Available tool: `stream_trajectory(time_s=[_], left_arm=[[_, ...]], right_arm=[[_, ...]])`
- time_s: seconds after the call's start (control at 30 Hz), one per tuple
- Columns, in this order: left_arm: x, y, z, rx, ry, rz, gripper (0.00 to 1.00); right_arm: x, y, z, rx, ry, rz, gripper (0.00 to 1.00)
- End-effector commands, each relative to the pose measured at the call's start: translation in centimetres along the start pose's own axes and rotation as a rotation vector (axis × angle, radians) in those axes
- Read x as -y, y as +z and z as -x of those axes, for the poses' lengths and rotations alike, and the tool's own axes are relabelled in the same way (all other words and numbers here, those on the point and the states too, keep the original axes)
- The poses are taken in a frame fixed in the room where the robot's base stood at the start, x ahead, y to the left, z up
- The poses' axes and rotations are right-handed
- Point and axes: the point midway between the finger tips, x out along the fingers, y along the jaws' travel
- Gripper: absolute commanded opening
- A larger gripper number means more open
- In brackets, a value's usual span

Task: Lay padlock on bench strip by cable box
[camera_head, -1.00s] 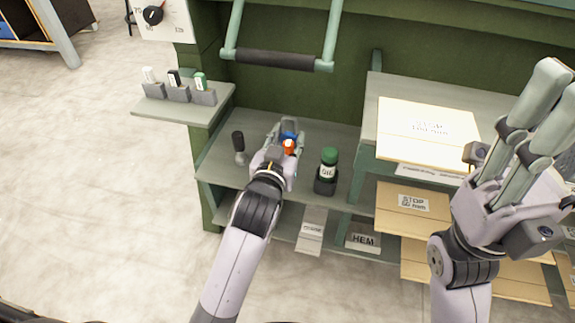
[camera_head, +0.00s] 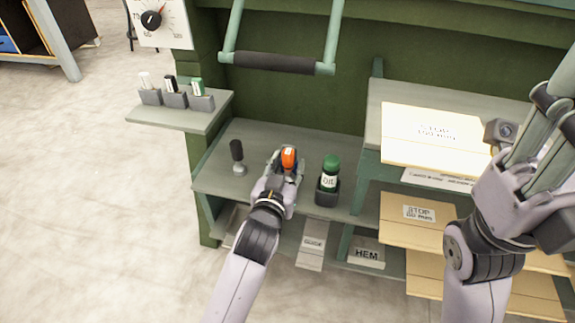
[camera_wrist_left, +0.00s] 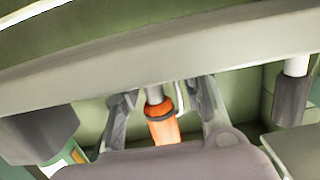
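My left gripper (camera_head: 288,160) is over the grey-green bench shelf (camera_head: 225,185). An orange thing with a pale label, which I take to be the padlock (camera_head: 289,155), stands up between its fingers. In the left wrist view the orange padlock (camera_wrist_left: 164,130) has a grey metal part at its far end, and a finger is on each side of it. Gaps show beside it, so a firm hold cannot be made out. My right gripper (camera_head: 555,120) is raised at the right with its fingers pointing up and spread, empty. I cannot tell which part is the cable box.
A green-capped bottle in a dark holder (camera_head: 328,182) stands right of my left gripper, and a black-topped knob (camera_head: 238,158) stands left. A handle bar (camera_head: 277,63) hangs above. Stacked labelled boards (camera_head: 430,137) fill the right. A side ledge (camera_head: 190,118) carries small markers.

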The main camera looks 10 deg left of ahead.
Motion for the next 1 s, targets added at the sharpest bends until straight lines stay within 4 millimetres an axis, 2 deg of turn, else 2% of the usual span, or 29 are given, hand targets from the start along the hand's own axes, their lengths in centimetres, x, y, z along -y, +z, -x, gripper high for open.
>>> stream_trajectory(time_s=[0.2,0.57,0.7,0.77,1.0], left_arm=[[0.0,0.0,0.0,0.000,0.000,0.000,0.54],[0.0,-0.5,0.1,-0.002,0.000,0.000,0.54],[-0.1,-0.4,1.6,0.003,0.001,0.001,0.54],[0.0,-0.5,2.7,0.004,0.000,0.001,0.54],[0.0,-0.5,7.5,0.004,-0.001,0.002,0.54]], right_arm=[[0.0,0.0,0.0,0.000,0.000,0.000,0.40],[0.0,0.0,-0.1,0.000,0.000,-0.001,0.40],[-0.1,0.0,-0.6,0.002,0.003,-0.001,0.40],[-0.2,0.4,0.2,0.035,0.013,-0.004,0.40],[-0.4,0.9,1.2,0.090,0.034,-0.011,0.40]])
